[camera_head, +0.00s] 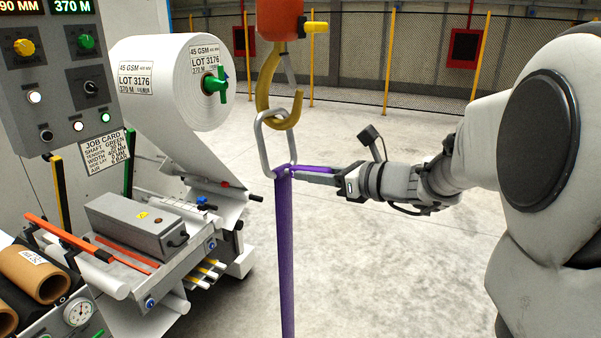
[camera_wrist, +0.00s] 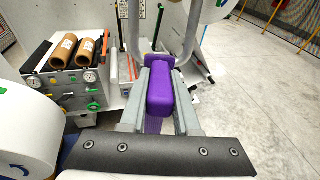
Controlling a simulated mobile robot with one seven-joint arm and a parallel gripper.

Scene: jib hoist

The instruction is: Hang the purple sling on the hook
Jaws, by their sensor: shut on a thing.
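The yellow hook (camera_head: 264,90) hangs below an orange block (camera_head: 279,18) with a yellow knob. A grey metal link (camera_head: 259,138) overlaps the hook's bowl in the head view; I cannot tell whether it is seated in it. The purple sling (camera_head: 285,255) hangs straight down from the link's lower end. My gripper (camera_head: 291,172) reaches in from the right at that end and is shut on a purple part of the sling. In the wrist view the purple sling (camera_wrist: 160,92) fills the space between both fingers, with the grey link (camera_wrist: 123,38) just beyond.
At left stands a machine with a control panel (camera_head: 62,75), a large white roll (camera_head: 172,75), a grey box (camera_head: 140,228) and brown cores (camera_head: 32,270). The floor (camera_head: 390,270) below my arm is clear. A mesh fence with yellow posts (camera_head: 389,65) runs behind.

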